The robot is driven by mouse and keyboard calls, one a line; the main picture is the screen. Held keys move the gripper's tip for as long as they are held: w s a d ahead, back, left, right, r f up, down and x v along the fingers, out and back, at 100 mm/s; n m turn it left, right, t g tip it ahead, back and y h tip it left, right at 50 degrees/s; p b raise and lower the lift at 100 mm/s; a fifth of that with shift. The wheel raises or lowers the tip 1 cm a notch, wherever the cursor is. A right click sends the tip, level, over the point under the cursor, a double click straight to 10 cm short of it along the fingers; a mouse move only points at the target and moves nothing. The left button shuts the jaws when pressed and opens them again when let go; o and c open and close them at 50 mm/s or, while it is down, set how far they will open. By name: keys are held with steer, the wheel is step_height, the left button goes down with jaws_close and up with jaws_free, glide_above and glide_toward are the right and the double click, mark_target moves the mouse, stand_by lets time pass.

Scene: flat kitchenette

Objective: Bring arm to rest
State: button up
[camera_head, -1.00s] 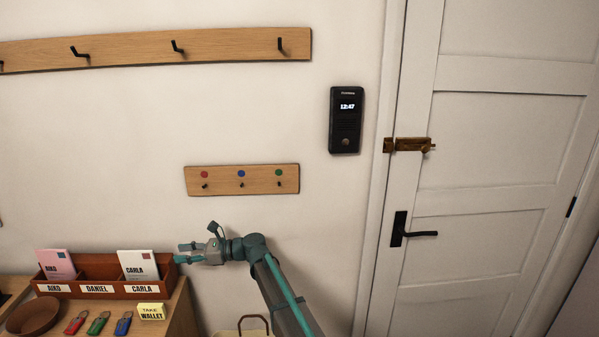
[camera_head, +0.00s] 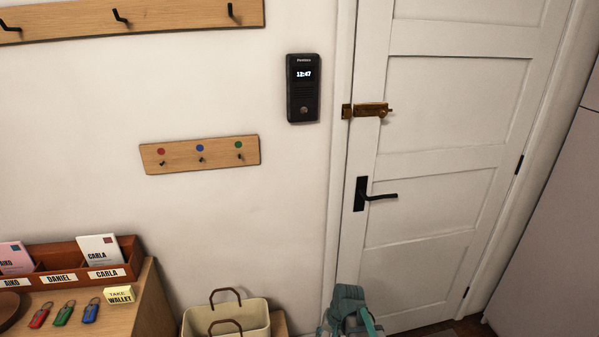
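No contact between the arm and the door or the bag is visible.
Further left is a wooden cabinet (camera_head: 135,300) with a letter tray (camera_head: 128,262), several key fobs and a note (camera_head: 119,296). The door (camera_head: 440,130) has a brass bolt (camera_head: 368,110) and black handle (camera_head: 378,196).

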steer(key=s+d+f+n+h, duration=0.2)
steer(key=s+d+h, duration=0.1)
steer(key=s+d, duration=0.5)
steer(key=s+f+g, duration=0.3)
steer(key=s+f, duration=0.5)
steer(key=s, duration=0.5)
steer(key=s+f+g, duration=0.4)
steer(key=s+f, duration=0.5)
steer(key=s, duration=0.5)
steer(key=shift+d+f, duration=0.25)
steer(key=shift+d, duration=0.1)
steer(key=shift+s, duration=0.1)
